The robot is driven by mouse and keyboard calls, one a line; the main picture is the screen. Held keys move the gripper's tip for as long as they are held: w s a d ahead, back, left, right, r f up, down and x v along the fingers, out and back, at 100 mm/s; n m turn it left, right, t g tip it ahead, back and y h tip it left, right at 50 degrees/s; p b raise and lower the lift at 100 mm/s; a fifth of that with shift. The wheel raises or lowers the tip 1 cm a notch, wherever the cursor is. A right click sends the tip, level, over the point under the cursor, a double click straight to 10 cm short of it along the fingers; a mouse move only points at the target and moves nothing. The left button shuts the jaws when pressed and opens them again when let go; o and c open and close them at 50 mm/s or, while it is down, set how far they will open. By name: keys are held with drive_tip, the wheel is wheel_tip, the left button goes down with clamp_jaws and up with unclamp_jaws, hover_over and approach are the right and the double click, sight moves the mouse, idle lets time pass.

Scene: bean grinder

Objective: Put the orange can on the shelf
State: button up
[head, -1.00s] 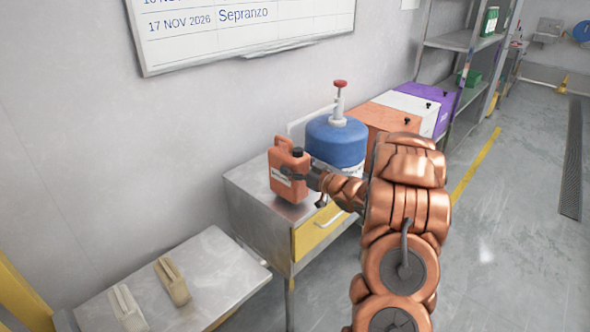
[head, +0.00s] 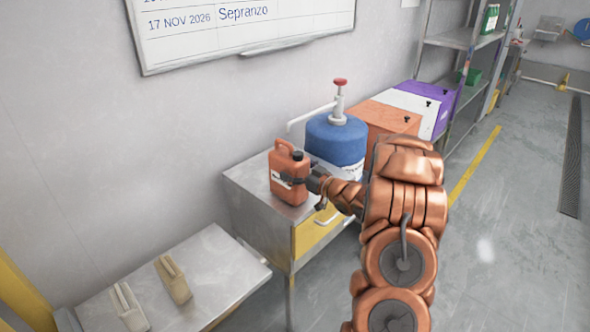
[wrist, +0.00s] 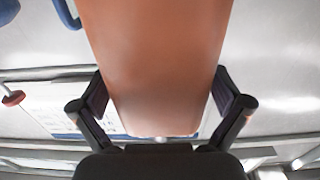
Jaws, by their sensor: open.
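The orange can (head: 287,188), with a handle, a dark cap and a white label, stands upright on the metal cabinet (head: 246,183). My gripper (head: 293,180) reaches it from the right, at about mid-height. In the wrist view the orange can (wrist: 158,65) fills the space between the two fingers of my gripper (wrist: 160,106). The fingers are open on either side of it, with small gaps. A grey metal shelf unit (head: 452,40) stands against the wall at the back right.
A blue container with a red-topped pump (head: 335,142) stands close behind the can. Orange, white and purple boxes (head: 390,118) are beyond it. Green containers (head: 489,20) stand on the shelf unit.

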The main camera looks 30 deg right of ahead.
drive_tip(key=b+v, duration=0.2)
drive_tip(key=v, duration=1)
drive_tip(key=shift+w+r, duration=0.1)
drive_tip(key=shift+r, duration=0.05)
